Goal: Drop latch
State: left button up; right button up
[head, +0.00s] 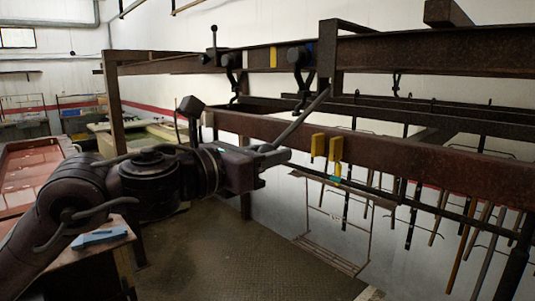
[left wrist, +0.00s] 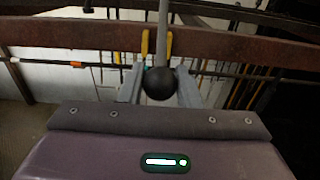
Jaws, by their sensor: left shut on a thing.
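The latch lever is a grey rod (head: 300,118) that slants from the upper rail's end post down to my left gripper (head: 275,152). In the left wrist view the rod (left wrist: 163,35) ends in a black ball knob (left wrist: 160,84) between the two grey fingers. My left gripper (left wrist: 160,88) is shut on this lever end. The knob is hidden in the head view. Another lever with a small dark knob (head: 213,30) stands upright on the rail farther left. My right gripper is not in view.
A rusty lower beam (head: 400,155) runs just behind the gripper, with yellow tabs (head: 336,148) on it. Dark hooks (head: 299,75) hang from the upper rail (head: 430,52). Several rods and a wire rack (head: 335,240) hang beyond. A blue object (head: 99,237) lies on a bench at left.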

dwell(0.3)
pick_arm(q)
jog(key=shift+w+d+f+b, duration=0.1)
jog(key=shift+w+f+b, duration=0.05)
jog(key=shift+f+b, duration=0.35)
jog(key=w+d+f+b, duration=0.8)
jog(key=w+d, duration=0.3)
jog(key=w, duration=0.2)
jog(key=shift+d+f, duration=0.3)
jog(key=shift+f, duration=0.15)
dwell(0.9)
jog(key=shift+w, duration=0.1)
jog(key=o, duration=0.9)
